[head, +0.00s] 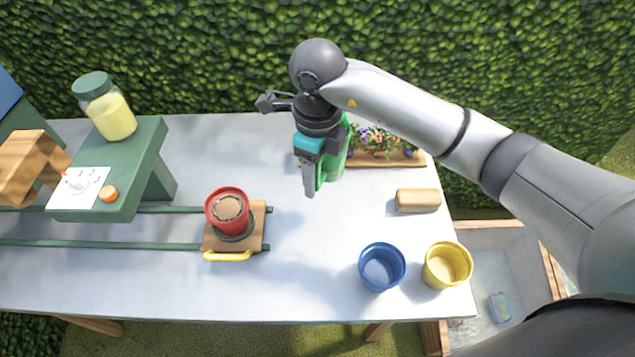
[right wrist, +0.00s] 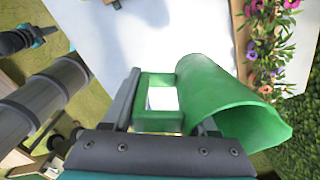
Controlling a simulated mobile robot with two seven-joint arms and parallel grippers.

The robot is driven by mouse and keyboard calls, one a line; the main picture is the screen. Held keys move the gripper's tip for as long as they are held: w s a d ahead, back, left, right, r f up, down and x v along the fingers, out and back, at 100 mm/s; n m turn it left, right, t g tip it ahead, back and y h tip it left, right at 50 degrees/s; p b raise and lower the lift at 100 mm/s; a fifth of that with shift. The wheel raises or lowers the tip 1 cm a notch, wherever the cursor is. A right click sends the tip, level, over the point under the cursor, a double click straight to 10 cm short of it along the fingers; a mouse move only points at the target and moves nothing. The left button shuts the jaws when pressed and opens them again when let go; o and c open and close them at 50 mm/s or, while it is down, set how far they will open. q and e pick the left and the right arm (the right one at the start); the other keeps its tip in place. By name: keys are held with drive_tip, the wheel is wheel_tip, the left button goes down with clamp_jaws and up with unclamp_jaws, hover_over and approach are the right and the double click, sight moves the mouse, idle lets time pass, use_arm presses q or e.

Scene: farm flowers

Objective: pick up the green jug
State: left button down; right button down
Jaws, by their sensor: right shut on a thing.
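The green jug (head: 332,167) is near the back middle of the table in the head view, partly hidden behind my right gripper (head: 309,190). In the right wrist view the jug (right wrist: 222,95) lies right of centre, with its open mouth towards the lower right. Its square handle (right wrist: 160,122) is between the fingers of my right gripper (right wrist: 162,98), which is shut on it. I cannot tell whether the jug's base touches the table. Dark and teal parts at the left of the right wrist view look like my left gripper (right wrist: 22,40); its fingers are not clear.
A flower planter (head: 385,158) stands close behind the jug. A wooden block (head: 418,200), a blue pot (head: 382,267) and a yellow pot (head: 447,265) are to the right. A red pot (head: 228,211) sits on a railed wooden carriage to the left. The front middle table is clear.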

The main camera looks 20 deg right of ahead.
drive_tip(key=shift+r, duration=2.55)
idle(1.2)
